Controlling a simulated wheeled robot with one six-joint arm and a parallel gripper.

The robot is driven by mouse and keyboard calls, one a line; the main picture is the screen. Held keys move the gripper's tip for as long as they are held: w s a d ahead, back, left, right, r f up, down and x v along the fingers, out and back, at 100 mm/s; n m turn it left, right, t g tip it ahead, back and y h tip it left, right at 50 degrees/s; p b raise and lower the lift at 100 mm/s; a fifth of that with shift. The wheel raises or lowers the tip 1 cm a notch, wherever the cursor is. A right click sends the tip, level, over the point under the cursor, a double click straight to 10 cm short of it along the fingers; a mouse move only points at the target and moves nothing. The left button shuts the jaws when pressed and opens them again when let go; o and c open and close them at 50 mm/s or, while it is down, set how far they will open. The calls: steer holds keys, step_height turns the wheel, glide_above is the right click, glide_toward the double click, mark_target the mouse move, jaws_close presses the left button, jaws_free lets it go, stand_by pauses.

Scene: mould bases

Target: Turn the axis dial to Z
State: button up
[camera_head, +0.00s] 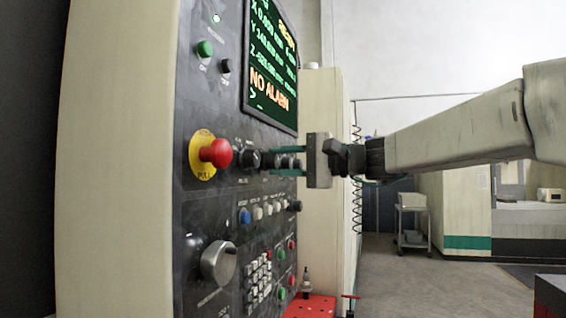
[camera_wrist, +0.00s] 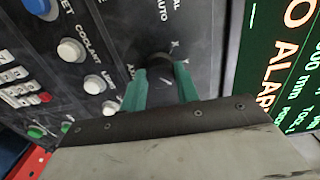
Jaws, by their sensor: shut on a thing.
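The axis dial (camera_wrist: 157,60) is a dark round knob on the black control panel, with small white letters around it in the wrist view. The letters are too small and partly covered to tell which one the dial points at. My gripper (camera_wrist: 160,78) has its green fingers on either side of the dial, shut on it. In the head view, my gripper (camera_head: 284,161) reaches in from the right and its fingers meet the panel just below the screen. The fingers partly hide the dial there.
A red emergency button (camera_head: 216,153) on a yellow disc and a dark knob (camera_head: 250,158) sit left of my gripper. The screen (camera_head: 272,65) reads NO ALARM. A large grey dial (camera_head: 219,263) and several buttons lie below. White buttons (camera_wrist: 72,50) show near the fingers.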

steer(key=o, duration=1)
steer(key=v, duration=0.7)
steer(key=shift+s+d, duration=0.15)
steer(key=shift+d, duration=0.2)
steer(key=s+d+f+n+g+h, duration=0.1)
steer(key=s+d+f+g+h, duration=0.2)
steer(key=s+f, duration=0.45)
steer(key=s+d+f+h, duration=0.3)
steer(key=s+f+h, duration=0.2)
steer(key=f, duration=0.6)
steer(key=s+d+f+n+g+h, duration=0.1)
steer(key=s+d+f+g+h, duration=0.15)
steer(key=s+f, duration=0.5)
steer(key=s+d+f+h, duration=0.2)
steer(key=s+d+f, duration=0.1)
steer(key=s, duration=0.1)
steer(key=s+d+f+n+h, duration=0.1)
steer(key=s+d+f+h, duration=0.1)
steer(key=s+d+f, duration=0.1)
steer(key=s+d+f+n+h, duration=0.1)
steer(key=s+d+f+h, duration=0.1)
steer(key=s, duration=0.3)
steer(key=shift+s+d+f+t+h, duration=0.1)
steer(key=shift+d+f+t+h, duration=0.25)
steer(key=shift+f, duration=0.4)
